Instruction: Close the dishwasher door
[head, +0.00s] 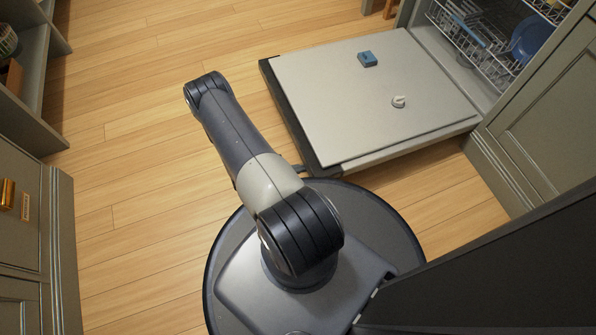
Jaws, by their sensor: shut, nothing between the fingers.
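The dishwasher door (330,100) is folded down fully open and lies about level, low over the floor. Its pale inner face is up, with a dark strip along its left edge. A blue block-like part (367,59) and a small white knob-like part (399,102) are on this face. The dishwasher opening, with wire racks (470,35), is at the upper right. My arm stands to the left of and in front of the door, its elbow raised. My gripper cannot be made out; the forearm beyond the elbow is hidden.
A blue dish (532,38) sits in the rack. Green-grey cabinets (550,110) stand on the right, and others (30,230) line the left side. Open wooden floor (140,130) lies left of the door. My round base is close to the door's near corner.

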